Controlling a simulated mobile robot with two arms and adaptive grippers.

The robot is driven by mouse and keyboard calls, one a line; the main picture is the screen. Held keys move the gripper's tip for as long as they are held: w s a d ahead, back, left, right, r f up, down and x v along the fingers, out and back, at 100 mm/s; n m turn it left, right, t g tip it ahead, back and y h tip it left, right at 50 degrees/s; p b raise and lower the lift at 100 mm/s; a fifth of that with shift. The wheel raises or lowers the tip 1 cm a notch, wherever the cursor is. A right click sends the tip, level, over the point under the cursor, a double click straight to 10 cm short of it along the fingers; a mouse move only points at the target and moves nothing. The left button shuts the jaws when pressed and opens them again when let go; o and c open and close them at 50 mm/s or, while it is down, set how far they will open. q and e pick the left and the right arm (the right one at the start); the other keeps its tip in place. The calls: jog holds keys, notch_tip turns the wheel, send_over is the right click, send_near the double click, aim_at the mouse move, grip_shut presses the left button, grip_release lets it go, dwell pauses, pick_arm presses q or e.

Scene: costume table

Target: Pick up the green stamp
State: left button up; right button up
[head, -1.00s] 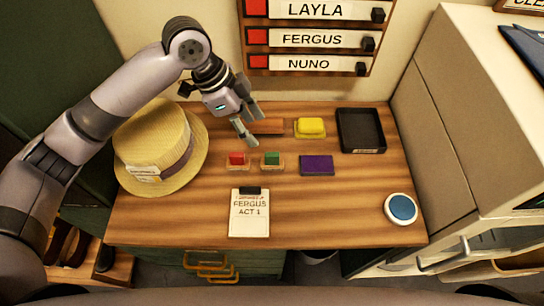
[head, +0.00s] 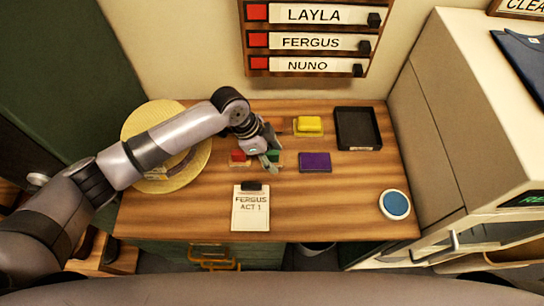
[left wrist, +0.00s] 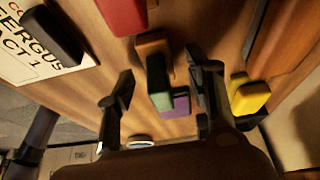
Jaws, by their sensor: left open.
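The green stamp (head: 274,155) sits on the wooden table, partly hidden by my left gripper in the head view. My left gripper (head: 267,160) is open, low over the table at the stamp. In the left wrist view, the green stamp (left wrist: 158,88) with its wooden part shows between the two spread fingers of my left gripper (left wrist: 158,90). I cannot tell whether a finger touches it. The red stamp (head: 238,155) stands just to its left, and also shows at the top of the left wrist view (left wrist: 123,15). My right gripper is not in view.
A purple pad (head: 315,162) lies just right of the green stamp. A yellow block (head: 308,125), a black tray (head: 358,128), a clipboard (head: 251,210), a blue round item (head: 395,204) and a straw hat (head: 185,180) are around.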

pick_arm(q)
jog(key=shift+d+f, duration=0.1)
jog(key=shift+f, duration=0.25)
jog(key=shift+c, duration=0.3)
grip_shut()
